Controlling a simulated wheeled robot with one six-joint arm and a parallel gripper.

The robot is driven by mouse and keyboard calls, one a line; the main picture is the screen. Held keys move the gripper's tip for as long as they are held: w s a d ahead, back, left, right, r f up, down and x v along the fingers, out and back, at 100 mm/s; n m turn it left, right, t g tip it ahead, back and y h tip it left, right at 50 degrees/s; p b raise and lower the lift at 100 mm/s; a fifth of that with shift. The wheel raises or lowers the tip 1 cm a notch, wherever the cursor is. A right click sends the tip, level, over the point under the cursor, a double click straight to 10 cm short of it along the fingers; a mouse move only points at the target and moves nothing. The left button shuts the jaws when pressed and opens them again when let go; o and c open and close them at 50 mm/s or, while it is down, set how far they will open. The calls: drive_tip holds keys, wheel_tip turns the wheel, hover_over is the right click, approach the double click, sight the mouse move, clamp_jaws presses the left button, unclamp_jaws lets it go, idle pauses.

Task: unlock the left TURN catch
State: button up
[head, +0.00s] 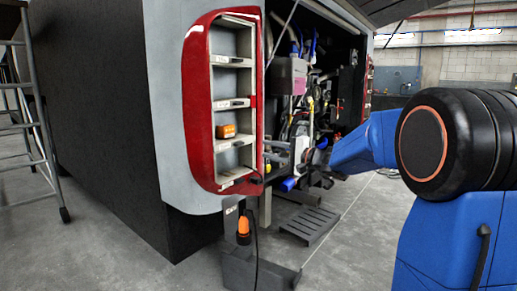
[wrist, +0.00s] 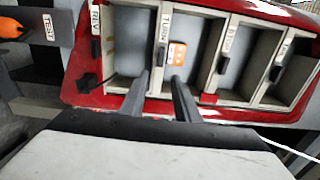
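The left red lamp panel (head: 200,100) is upright on the coach's rear corner, with several grey compartments. A shelf with a white TURN label (wrist: 165,25) carries a small black catch (wrist: 161,57); it also shows in the head view (head: 240,144). My gripper (wrist: 164,76) is open, its two dark fingers apart and pointing at the TURN shelf. The catch appears near the left fingertip; I cannot tell whether they touch. An orange block (wrist: 176,53) sits in the adjoining compartment and shows in the head view (head: 226,131).
Similar labelled catches (wrist: 221,66) sit on the neighbouring shelves. The open engine bay (head: 310,90) is right of the panel. A ladder (head: 40,120) stands at left; a step (head: 309,225) is on the floor.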

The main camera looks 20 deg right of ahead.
drive_tip(key=shift+v, duration=2.6)
